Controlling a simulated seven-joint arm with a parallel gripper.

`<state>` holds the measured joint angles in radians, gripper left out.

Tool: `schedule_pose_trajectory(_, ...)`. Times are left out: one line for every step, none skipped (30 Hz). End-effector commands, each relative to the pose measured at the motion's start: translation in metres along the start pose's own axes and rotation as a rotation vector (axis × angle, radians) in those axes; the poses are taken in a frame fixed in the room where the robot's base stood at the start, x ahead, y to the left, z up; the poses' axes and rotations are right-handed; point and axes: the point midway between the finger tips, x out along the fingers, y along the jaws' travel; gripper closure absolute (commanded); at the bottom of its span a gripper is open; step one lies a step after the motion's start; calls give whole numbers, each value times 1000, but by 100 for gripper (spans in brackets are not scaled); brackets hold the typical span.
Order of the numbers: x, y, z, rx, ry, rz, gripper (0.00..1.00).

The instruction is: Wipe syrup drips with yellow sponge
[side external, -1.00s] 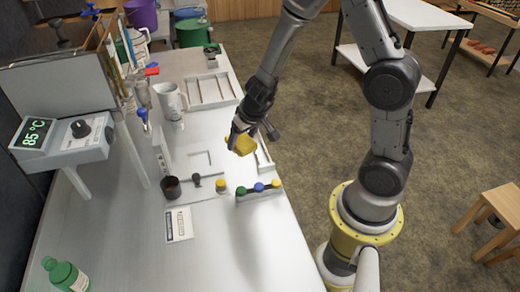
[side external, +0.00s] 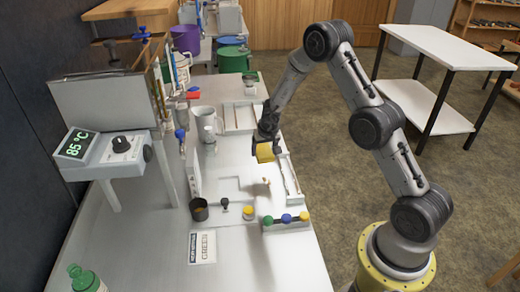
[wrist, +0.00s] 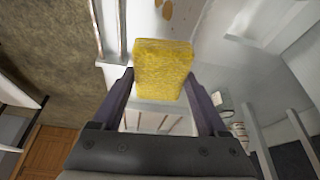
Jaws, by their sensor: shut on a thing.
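The yellow sponge (side external: 265,152) is held in my gripper (side external: 267,141), above the white worktable (side external: 150,250). In the wrist view the sponge (wrist: 162,68) sits between the two dark fingers of my gripper (wrist: 160,80), which touch its sides. Small brown syrup drips (side external: 266,182) lie on the table in front of the sponge, apart from it. Brown drips (wrist: 167,10) also show at the top of the wrist view, beyond the sponge. The sponge's underside is hidden in the side view.
The evaporator with its 85 °C display (side external: 76,143) stands at the left. A white jug (side external: 203,123), a dark cup (side external: 199,209) and a rack with coloured knobs (side external: 287,222) stand nearby. A long tray (side external: 289,178) lies along the right edge. The front of the table is mostly clear.

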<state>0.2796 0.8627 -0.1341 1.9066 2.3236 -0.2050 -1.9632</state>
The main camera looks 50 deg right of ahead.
Motion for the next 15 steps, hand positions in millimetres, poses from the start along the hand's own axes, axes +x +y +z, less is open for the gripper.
schedule_pose_trajectory(2,2,1,2,-1,2,68)
schedule_pose_trajectory(3,3,1,5,-1,3,68)
schedule_pose_trajectory(4,4,1,5,-1,4,68)
schedule_pose_trajectory(5,4,2,5,-1,4,68)
schedule_pose_trajectory(6,4,2,6,-1,5,68)
schedule_pose_trajectory(9,4,3,4,-2,5,68)
schedule_pose_trajectory(10,4,4,5,-2,5,68)
schedule_pose_trajectory(12,4,5,4,-1,5,68)
schedule_pose_trajectory(15,4,6,3,-1,4,68)
schedule_pose_trajectory(18,4,7,3,-1,4,68)
schedule_pose_trajectory(20,4,8,4,-2,3,68)
schedule_pose_trajectory(24,4,10,3,-3,3,68)
schedule_pose_trajectory(26,3,11,4,-3,2,68)
schedule_pose_trajectory(28,4,12,3,-2,3,68)
schedule_pose_trajectory(32,4,13,2,-2,4,68)
